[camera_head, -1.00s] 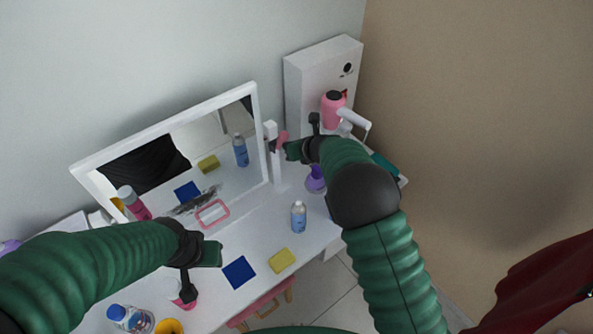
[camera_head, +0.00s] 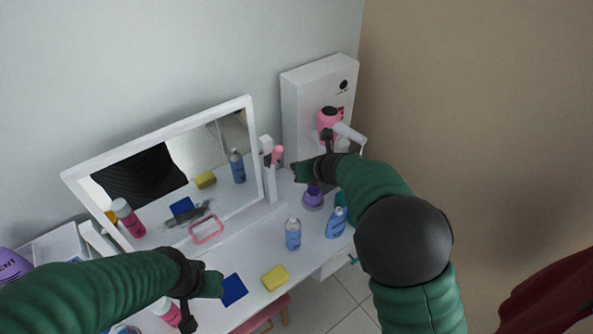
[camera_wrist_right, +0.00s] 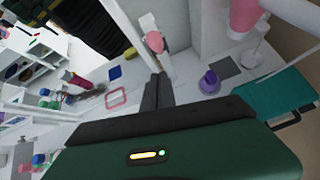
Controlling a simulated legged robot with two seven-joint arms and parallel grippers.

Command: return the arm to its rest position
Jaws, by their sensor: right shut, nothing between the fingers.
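My right arm comes in from the lower right in the head view, its gripper (camera_head: 303,173) above the right part of the white dressing table, near the mirror's right post. In the right wrist view, the dark fingers of this gripper (camera_wrist_right: 157,92) are together with nothing between them. My left gripper (camera_head: 207,288) hangs over the table's front left, near a pink bottle (camera_head: 166,311). Its fingers do not show clearly enough to tell open from shut.
The mirror (camera_head: 250,102) stands behind. A purple item (camera_head: 313,198), blue bottles (camera_head: 293,235) (camera_head: 336,223), a yellow sponge (camera_head: 275,278) and a blue cloth (camera_head: 233,290) are on the table. A pink hair dryer (camera_head: 328,122) is near the white box (camera_head: 305,85). The wall is at the right.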

